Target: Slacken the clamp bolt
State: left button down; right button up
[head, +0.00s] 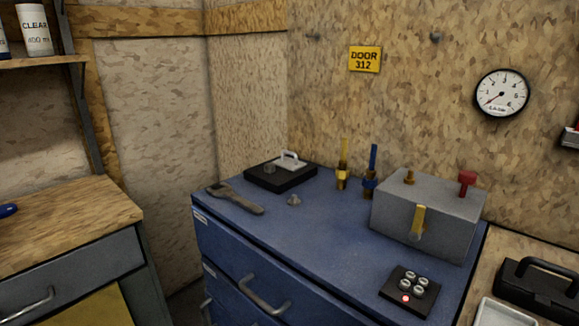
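An adjustable wrench (235,198) lies flat on the left end of the blue cabinet top. A grey box (428,213) stands at the right end. It carries a brass bolt-like piece (409,177) and a red knob (467,183) on top, and a yellow lever (418,222) on its front. A black plate (281,176) at the back left bears a small grey round piece (269,168) and a pale handle-like clamp (290,160). A small grey piece (294,200) lies near the wrench. I cannot tell which piece is the clamp bolt. Neither gripper is in view.
Yellow (343,165) and blue (371,173) handled fittings stand at the back. A black button pad (409,291) with a red light lies in front of the box. The cabinet top's (310,235) middle is clear. A black toolbox (540,287) stands right; a wooden bench (60,220) left.

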aim_at(270, 168)
jog(key=z, duration=0.3)
jog(key=i+j+z, duration=0.1)
jog(key=j+z, duration=1.3)
